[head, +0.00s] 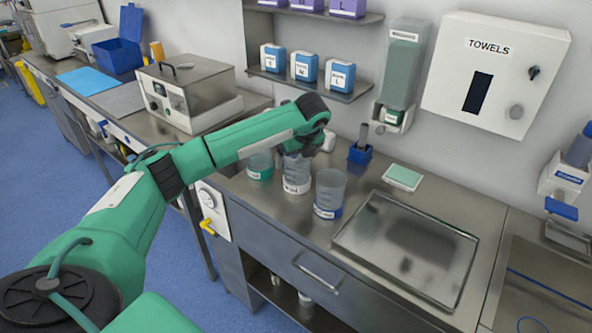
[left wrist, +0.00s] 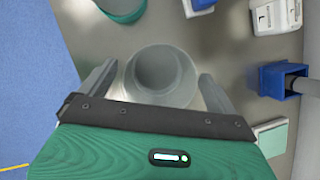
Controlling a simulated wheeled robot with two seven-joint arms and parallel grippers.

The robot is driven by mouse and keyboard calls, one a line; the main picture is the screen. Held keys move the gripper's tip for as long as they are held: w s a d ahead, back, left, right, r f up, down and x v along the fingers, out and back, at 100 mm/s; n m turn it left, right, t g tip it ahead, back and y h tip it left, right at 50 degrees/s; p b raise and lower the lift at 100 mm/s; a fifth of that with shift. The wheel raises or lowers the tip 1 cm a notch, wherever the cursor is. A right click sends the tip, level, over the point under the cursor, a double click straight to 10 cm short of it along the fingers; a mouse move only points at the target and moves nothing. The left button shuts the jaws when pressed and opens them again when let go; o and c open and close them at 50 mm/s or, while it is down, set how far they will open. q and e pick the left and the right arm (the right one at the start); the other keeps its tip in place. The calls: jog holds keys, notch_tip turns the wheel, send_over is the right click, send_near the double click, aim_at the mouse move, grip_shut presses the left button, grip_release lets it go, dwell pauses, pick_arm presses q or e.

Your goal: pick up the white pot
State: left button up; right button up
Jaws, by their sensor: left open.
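The white pot (head: 296,182) is a translucent, pale cup with a white label, standing upright on the steel counter between a teal-filled pot and a blue-filled pot. My left gripper (head: 299,150) is right above it, hiding its top in the head view. In the left wrist view, the white pot (left wrist: 160,73) shows from above as a round, empty-looking opening. The fingers of my left gripper (left wrist: 158,84) are open, one on either side of the pot. I cannot tell whether they touch it. My right gripper is in neither view.
The teal pot (head: 260,167) stands close on the left and the blue pot (head: 329,194) close on the right. A blue holder (head: 360,154), a green-white pad (head: 403,177) and a steel tray (head: 352,248) lie further right. A metal box (head: 205,118) stands left, behind my arm.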

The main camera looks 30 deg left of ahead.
pick_arm(q)
jog(key=shift+a+f, duration=0.15)
jog(key=shift+f, duration=0.2)
jog(key=c, duration=1.4)
jog(key=shift+o, duration=0.2)
jog(key=shift+r, duration=0.1)
